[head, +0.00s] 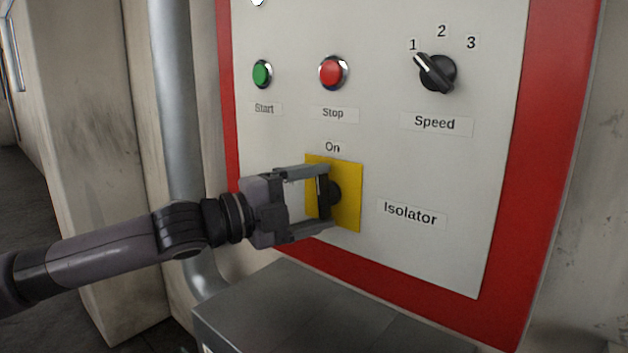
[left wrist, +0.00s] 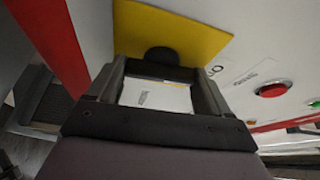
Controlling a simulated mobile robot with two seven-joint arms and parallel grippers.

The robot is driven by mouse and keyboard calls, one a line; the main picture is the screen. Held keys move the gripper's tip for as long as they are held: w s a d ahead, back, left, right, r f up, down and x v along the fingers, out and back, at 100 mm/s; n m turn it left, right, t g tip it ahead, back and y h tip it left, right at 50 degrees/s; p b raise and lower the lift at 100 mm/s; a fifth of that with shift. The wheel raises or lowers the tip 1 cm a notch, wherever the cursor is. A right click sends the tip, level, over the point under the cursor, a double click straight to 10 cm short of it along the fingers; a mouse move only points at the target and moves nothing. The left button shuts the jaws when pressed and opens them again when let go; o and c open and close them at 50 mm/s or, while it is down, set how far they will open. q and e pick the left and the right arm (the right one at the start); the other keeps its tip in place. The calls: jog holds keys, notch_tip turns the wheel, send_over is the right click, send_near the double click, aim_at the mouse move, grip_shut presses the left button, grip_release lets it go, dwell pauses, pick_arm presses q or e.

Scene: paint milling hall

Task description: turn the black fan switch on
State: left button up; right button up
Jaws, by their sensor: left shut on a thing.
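The black switch (head: 335,192) sits on a yellow plate (head: 348,205) labelled "On" above and "Isolator" at its right. Its handle stands about upright, in line with the "On" label. My left gripper (head: 326,195) reaches it from the left, one finger above and one below, shut on the handle's ends. In the left wrist view the dark round base of the switch (left wrist: 161,56) shows on the yellow plate (left wrist: 190,35), just beyond the fingertips. The fingers partly hide the handle. My right gripper is not in view.
The white panel with a red border (head: 555,150) also carries a green Start button (head: 262,74), a red Stop button (head: 332,72) and a black Speed knob (head: 437,73) pointing at 1. A grey metal box (head: 300,310) stands below. A pipe (head: 175,100) runs at the left.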

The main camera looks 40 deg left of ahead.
pick_arm(q)
jog(key=shift+r+m+p, duration=0.1)
jog(key=shift+m+p, duration=0.3)
jog(key=shift+p, duration=0.05)
jog(key=shift+m+g+p, duration=0.3)
jog(key=o, duration=1)
jog(key=shift+c, duration=0.2)
